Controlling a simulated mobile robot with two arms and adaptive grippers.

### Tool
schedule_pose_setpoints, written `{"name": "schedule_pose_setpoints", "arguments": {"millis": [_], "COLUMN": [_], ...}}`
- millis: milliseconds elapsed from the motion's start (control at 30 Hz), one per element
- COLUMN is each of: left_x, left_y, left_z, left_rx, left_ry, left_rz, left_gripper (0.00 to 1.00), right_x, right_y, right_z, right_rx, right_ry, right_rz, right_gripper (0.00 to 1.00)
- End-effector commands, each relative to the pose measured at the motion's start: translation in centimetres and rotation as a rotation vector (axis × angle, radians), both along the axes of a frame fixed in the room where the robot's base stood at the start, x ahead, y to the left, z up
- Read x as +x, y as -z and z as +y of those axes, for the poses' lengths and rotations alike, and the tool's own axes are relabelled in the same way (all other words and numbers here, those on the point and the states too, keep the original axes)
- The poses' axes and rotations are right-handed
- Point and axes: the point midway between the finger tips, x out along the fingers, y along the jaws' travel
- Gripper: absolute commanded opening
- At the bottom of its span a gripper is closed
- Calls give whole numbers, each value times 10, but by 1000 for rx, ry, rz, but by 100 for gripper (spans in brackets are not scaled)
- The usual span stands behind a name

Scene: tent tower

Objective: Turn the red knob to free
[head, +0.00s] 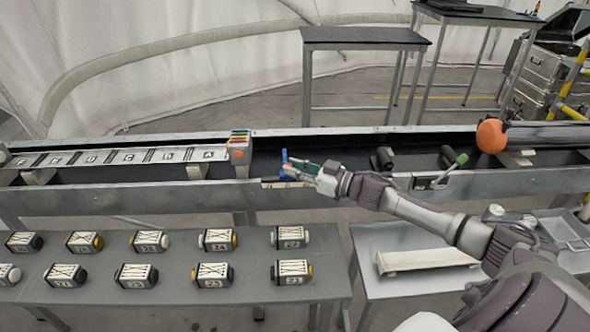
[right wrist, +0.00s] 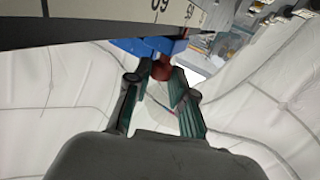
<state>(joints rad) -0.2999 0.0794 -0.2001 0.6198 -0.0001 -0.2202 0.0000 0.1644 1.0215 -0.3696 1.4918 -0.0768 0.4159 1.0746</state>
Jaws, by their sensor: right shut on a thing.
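The red knob (right wrist: 162,69) shows small between the fingertips of my right gripper (right wrist: 159,76) in the right wrist view. It sits beside a blue part (right wrist: 147,47) under a grey bar with printed numbers (right wrist: 110,22). In the head view my right gripper (head: 296,170) reaches the front rail of the long trough, and the blue part (head: 285,162) stands upright at its fingertips. The gripper is shut on the red knob, which its fingers mostly hide in the head view. My left gripper is not in view.
A pale tray (head: 425,258) lies on the front right table.

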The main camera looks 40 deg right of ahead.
Motion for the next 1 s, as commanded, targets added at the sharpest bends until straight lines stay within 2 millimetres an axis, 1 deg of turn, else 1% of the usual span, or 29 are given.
{"name": "schedule_pose_setpoints", "arguments": {"millis": [33,200,500,533,600,667,1000], "left_x": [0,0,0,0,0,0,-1], "left_y": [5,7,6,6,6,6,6], "left_z": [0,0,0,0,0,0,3], "left_rx": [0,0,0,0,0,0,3], "left_ry": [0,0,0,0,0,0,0], "left_rz": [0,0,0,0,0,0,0], "left_gripper": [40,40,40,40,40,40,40], "right_x": [1,0,0,0,0,0,-2], "right_y": [1,0,0,0,0,0,0], "right_z": [-2,-3,-3,-3,-3,-3,-4], "right_rx": [-4,-1,-1,-1,-1,-1,0], "right_ry": [-27,-78,-80,-80,-80,-80,-80], "right_rz": [-3,0,1,1,1,1,2], "right_gripper": [0,0,0,28,40,49,49]}}
